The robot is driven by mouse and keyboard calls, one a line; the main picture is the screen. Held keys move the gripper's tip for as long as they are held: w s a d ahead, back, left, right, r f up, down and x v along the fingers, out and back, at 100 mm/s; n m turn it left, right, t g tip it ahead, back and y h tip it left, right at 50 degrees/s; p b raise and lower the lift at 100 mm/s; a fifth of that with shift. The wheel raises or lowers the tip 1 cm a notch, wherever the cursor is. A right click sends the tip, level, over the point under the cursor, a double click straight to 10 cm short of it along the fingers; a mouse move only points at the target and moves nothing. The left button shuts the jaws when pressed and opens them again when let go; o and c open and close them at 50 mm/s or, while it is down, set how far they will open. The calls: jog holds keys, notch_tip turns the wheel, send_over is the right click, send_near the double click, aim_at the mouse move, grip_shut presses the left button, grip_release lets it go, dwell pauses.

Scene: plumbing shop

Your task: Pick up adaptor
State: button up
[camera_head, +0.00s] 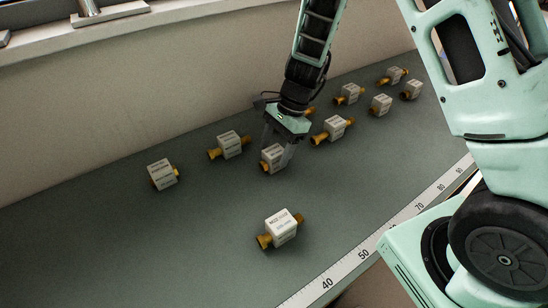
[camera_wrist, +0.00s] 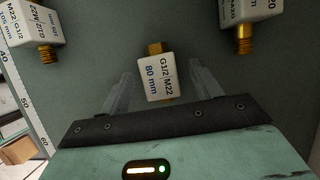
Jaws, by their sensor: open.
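Several adaptors, each a brass fitting with a white box-shaped label block, lie on the grey-green bench (camera_head: 100,240). One adaptor (camera_head: 273,157) lies at my gripper (camera_head: 276,150), which points down over it. In the wrist view the same adaptor (camera_wrist: 158,77) reads "G1/2 M22 80 mm" and sits between the two open fingers (camera_wrist: 160,88), with a gap on each side. Another adaptor (camera_head: 282,227) lies nearer the front.
More adaptors lie around: one at left (camera_head: 162,174), one at back left (camera_head: 230,145), one to the right (camera_head: 334,128) and several farther right. A white ruler strip (camera_head: 375,245) runs along the front edge. A wall with a sill (camera_head: 120,60) stands behind.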

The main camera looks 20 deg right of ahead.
aim_at(275, 150)
jog(key=x, duration=0.3)
jog(key=shift+f, duration=0.15)
